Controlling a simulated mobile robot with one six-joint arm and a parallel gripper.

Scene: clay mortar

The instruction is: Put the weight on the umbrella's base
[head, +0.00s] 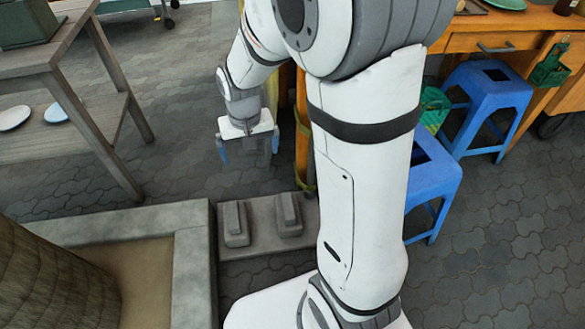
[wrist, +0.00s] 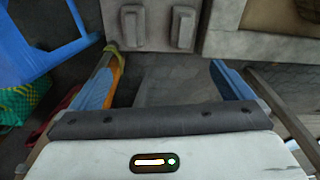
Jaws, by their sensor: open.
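A flat grey slab (head: 262,243) lies on the floor beside the stone planter and looks like the umbrella's base. Two grey blocks stand on it, a left one (head: 235,223) and a right one (head: 288,215), which look like weights. They also show at the top of the wrist view (wrist: 131,25). An orange pole (head: 303,140) with yellowish cloth rises near the slab's right edge, partly hidden by my arm. My gripper (head: 248,150) is open above the floor behind the slab, left of the pole.
The stone planter (head: 192,265) with a large trunk fills the lower left. A wooden table with a lower shelf (head: 62,140) stands at left. Blue stools (head: 488,95) and a wooden workbench stand at right. Paved floor (head: 185,140) is free left of my gripper.

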